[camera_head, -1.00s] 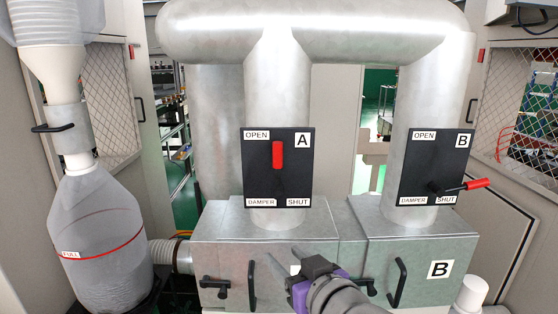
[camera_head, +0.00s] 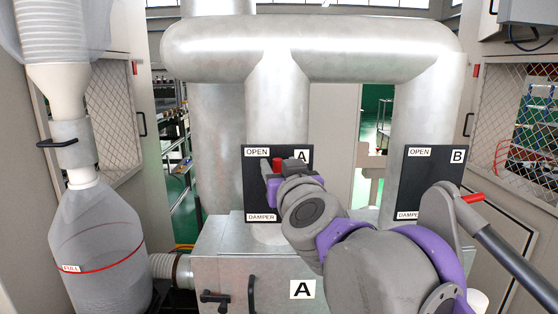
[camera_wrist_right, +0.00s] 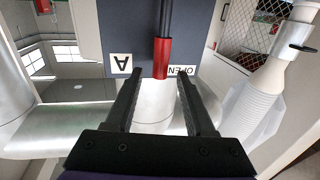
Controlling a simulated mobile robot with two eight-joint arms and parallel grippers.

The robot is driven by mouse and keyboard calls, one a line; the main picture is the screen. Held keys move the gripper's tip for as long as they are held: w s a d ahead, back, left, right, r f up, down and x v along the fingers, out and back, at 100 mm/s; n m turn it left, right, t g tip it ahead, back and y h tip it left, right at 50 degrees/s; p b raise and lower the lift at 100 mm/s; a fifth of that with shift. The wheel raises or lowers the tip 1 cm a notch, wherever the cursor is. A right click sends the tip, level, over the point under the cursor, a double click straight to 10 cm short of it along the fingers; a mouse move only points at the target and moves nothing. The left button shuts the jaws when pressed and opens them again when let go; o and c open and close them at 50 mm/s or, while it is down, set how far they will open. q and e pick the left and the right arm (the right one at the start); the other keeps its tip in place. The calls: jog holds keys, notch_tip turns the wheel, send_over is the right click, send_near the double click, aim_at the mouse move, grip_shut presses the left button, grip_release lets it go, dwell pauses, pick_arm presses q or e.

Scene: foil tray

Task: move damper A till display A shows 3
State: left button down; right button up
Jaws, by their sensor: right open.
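Damper A is a black panel (camera_head: 258,198) on the middle duct, marked OPEN at the top. Its red handle (camera_head: 277,163) points up, and only its top shows past my right gripper. My right gripper (camera_head: 285,172) is open in front of the panel. In the right wrist view, which is upside down, the red handle (camera_wrist_right: 162,57) lines up between the two finger tips (camera_wrist_right: 159,76), its end at about their level. I see no grip on it. The SHUT label is hidden by my arm. I see no display A. My left gripper is out of view.
Damper B's panel (camera_head: 428,170) stands to the right, with its red handle (camera_head: 473,198) sticking out right behind my arm. A metal box marked A (camera_head: 225,255) lies below damper A. A grey bag (camera_head: 97,238) with a red line hangs at the left.

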jog(key=shift+w+a, duration=0.1)
jog(key=shift+w, duration=0.6)
grip_shut()
dwell(1.0)
